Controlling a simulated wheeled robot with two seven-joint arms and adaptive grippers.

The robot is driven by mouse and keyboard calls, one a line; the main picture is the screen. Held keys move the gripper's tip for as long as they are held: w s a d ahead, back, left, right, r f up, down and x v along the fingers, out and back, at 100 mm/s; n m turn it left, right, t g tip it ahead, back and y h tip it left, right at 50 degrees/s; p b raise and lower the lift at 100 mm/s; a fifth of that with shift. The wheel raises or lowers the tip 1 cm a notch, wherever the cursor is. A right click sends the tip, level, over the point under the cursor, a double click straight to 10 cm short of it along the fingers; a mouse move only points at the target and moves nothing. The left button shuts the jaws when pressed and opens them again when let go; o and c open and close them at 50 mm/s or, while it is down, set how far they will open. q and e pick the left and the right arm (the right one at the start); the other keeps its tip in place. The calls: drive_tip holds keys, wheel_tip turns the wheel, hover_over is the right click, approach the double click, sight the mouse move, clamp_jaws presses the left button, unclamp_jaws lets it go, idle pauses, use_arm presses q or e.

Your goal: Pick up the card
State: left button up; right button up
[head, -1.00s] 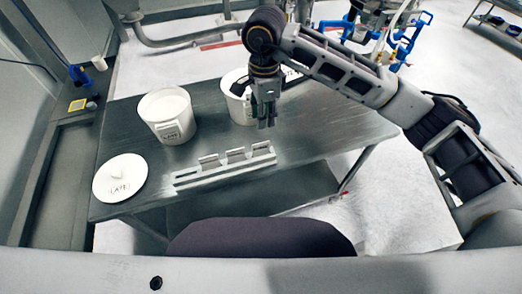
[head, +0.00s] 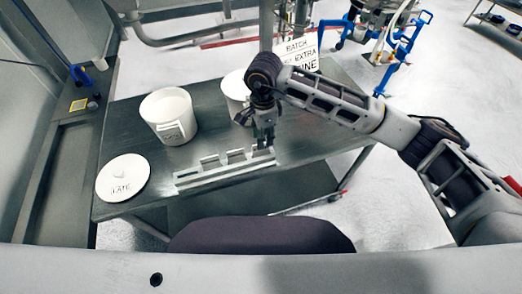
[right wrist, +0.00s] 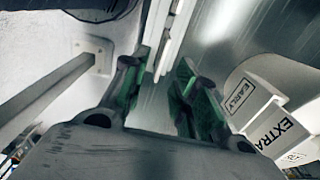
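A long pale card rack (head: 190,180) lies along the front of the dark table. Small cards stand in it: one toward the left (head: 209,161) and one in the middle (head: 235,156). The rack's right end, where another card stood, is largely covered by my right gripper (head: 265,144). In the right wrist view, the gripper (right wrist: 160,88) has its green-padded fingers apart. Nothing is clearly held between them. The pale rack (right wrist: 173,35) runs up from just beyond the fingertips. My left gripper is not in view.
A round white lid (head: 123,178) lies at the left. A lettered sign (head: 300,50) stands behind.

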sight(261, 151)
drive_tip(key=shift+f, duration=0.15)
drive_tip(key=shift+s+a+f+p, duration=0.15)
drive_tip(key=shift+f+p, duration=0.2)
drive_tip(key=shift+f, duration=0.25)
drive_tip(key=shift+a+f+p, duration=0.15)
drive_tip(key=shift+f+p, duration=0.2)
drive_tip(key=shift+f, duration=1.55)
clamp_jaws()
